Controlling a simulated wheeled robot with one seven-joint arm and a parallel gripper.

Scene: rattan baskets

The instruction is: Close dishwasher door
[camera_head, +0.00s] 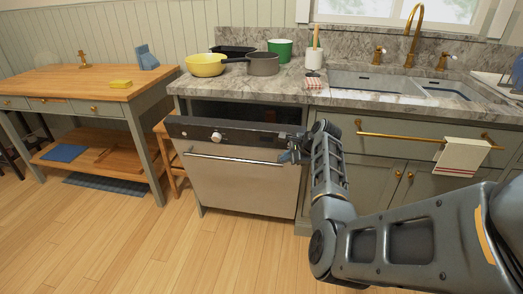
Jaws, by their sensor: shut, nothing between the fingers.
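The dishwasher door (240,181) is a silver panel with a dark control strip and a long bar handle. It is tilted outward a little at the top. A dark gap of the dishwasher's inside (235,112) shows between it and the counter. My arm reaches in from the lower right. My gripper (284,157) is shut, at the right end of the door near its top and handle. I cannot tell whether it touches the door. The fingertips are small and partly blend with the door's dark strip.
A stone counter (285,88) above holds a yellow pan (205,66), a grey pot (262,65) and a green container (281,49). A sink (375,84) is at right. A towel (462,156) hangs on a cabinet bar. A wooden table (85,83) stands left. The floor in front is clear.

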